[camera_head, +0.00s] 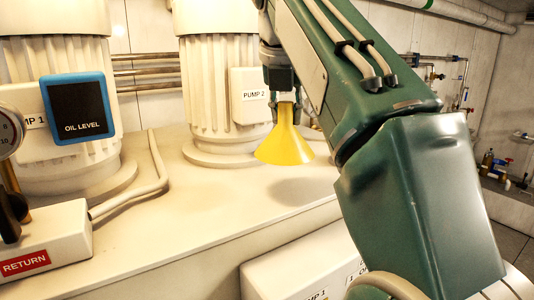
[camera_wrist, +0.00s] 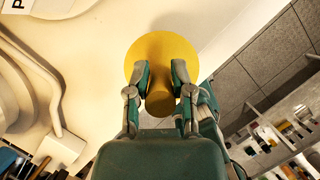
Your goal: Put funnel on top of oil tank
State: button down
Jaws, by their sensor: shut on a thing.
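A yellow funnel (camera_head: 285,146) hangs below my gripper (camera_head: 281,92) in the head view, wide mouth down and slightly tilted. In the wrist view my gripper (camera_wrist: 161,76) has its two fingers shut on the narrow part of the funnel (camera_wrist: 160,46). The funnel is held above the cream tank top (camera_head: 235,205), apart from it, with a shadow on the surface below to its right. No separate tank opening shows clearly; the arm hides part of the right side.
The PUMP 1 motor (camera_head: 55,100) and PUMP 2 motor (camera_head: 220,85) stand on the tank top. The OIL LEVEL display (camera_head: 78,107), a cable (camera_head: 135,195) and the RETURN box (camera_head: 45,245) are at left. The middle of the top is clear.

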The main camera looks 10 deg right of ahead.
jog(key=f, duration=0.1)
jog(key=w+a+f, duration=0.2)
jog(key=f, duration=0.1)
jog(key=shift+w, duration=0.2)
jog(key=shift+w+a+f, duration=0.15)
jog(key=shift+f, duration=0.85)
jog(key=shift+w+a+f, duration=0.1)
jog(key=shift+w+f, duration=0.05)
jog(key=shift+f, duration=0.8)
jog(key=shift+c, duration=2.4)
grip_release()
jog(key=shift+v, duration=3.8)
